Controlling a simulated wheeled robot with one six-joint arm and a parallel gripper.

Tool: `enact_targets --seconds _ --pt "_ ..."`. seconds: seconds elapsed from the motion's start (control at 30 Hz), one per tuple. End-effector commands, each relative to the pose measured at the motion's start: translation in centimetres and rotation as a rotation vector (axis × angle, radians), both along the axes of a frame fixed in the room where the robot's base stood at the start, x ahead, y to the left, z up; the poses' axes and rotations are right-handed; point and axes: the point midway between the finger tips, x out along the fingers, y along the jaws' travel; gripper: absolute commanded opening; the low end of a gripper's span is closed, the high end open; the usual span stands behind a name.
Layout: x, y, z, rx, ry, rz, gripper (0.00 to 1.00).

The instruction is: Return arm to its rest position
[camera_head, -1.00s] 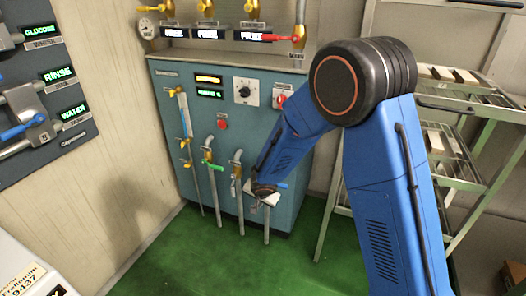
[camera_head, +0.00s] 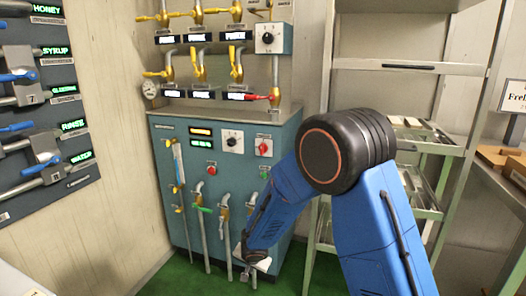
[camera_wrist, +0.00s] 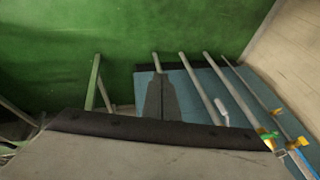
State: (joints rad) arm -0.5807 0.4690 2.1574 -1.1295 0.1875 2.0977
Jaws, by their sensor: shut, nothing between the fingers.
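My blue arm reaches across the right half of the head view, bent at a dark round joint. My gripper (camera_head: 246,278) hangs at the arm's lower end, in front of the bottom of the teal control cabinet (camera_head: 182,140). It is shut and empty. In the wrist view, the shut dark fingers (camera_wrist: 158,78) point toward the green floor (camera_wrist: 60,65), with the cabinet's pipes (camera_wrist: 200,85) beyond and to the right. I cannot tell the exact gap between gripper and cabinet.
Pipes with a green-handled valve (camera_head: 203,208) run down the cabinet front. Yellow valves (camera_head: 199,68) and displays line the wall above. A metal shelf rack (camera_head: 425,140) stands right behind my arm. A dark valve panel (camera_head: 45,120) is on the left wall.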

Motion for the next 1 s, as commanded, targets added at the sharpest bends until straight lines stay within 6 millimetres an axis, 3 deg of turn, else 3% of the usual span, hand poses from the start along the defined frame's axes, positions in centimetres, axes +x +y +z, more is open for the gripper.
enact_targets --seconds 0.37,0.57,0.77,1.0 --pt "0.4 -3.0 3.5 -0.033 -0.031 -0.004 0.0" --pt "0.4 -5.8 6.3 -0.065 -0.053 -0.007 0.0" --pt "-0.2 -10.0 10.6 -0.112 -0.078 -0.012 0.0" --pt "-2.8 -17.1 16.9 -0.193 -0.09 -0.013 0.0"
